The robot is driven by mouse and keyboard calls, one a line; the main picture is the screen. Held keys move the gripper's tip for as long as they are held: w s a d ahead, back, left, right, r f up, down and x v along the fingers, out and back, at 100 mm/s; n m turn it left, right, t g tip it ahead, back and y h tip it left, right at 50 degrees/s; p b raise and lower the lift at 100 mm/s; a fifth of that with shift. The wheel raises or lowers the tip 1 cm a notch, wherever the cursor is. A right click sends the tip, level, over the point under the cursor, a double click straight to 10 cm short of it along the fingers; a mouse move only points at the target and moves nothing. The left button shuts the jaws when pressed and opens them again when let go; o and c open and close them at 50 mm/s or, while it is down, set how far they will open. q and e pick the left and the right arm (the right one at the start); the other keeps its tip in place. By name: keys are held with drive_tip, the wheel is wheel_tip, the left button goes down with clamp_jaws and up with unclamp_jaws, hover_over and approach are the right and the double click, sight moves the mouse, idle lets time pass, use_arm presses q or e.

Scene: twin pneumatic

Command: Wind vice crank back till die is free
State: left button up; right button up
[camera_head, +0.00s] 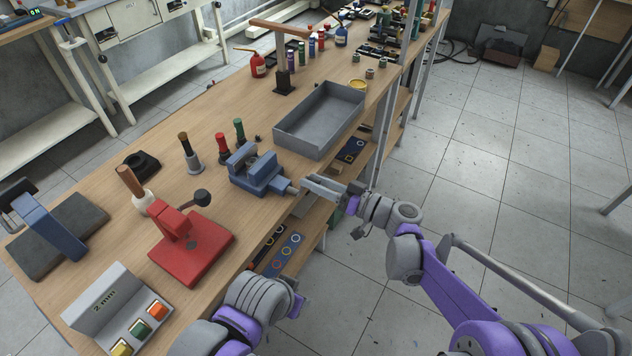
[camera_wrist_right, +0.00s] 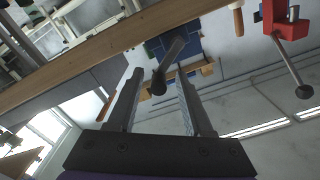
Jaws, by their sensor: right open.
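The blue vice (camera_head: 257,174) sits at the bench's front edge, and its screw end (camera_head: 290,190) points out towards my right gripper (camera_head: 318,188). In the right wrist view the vice (camera_wrist_right: 185,42) is ahead, seen from an unusual angle. The crank, a grey bar with a dark round knob (camera_wrist_right: 158,86), reaches in between the fingers of my right gripper (camera_wrist_right: 160,75). These fingers are open, with a gap on both sides of the knob. I cannot clearly make out the die between the vice jaws. My left arm shows at the bottom, but its gripper does not show.
A grey open tray (camera_head: 318,126) stands right behind the vice. A red lever press (camera_head: 190,245), a control box with coloured buttons (camera_head: 115,310) and several coloured-handled tools stand to the left. A shelf (camera_head: 300,240) lies under the bench. The floor at right is clear.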

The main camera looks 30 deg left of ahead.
drive_tip(key=d, duration=1)
drive_tip(key=shift+s+d, duration=0.4)
drive_tip(key=shift+s, duration=0.05)
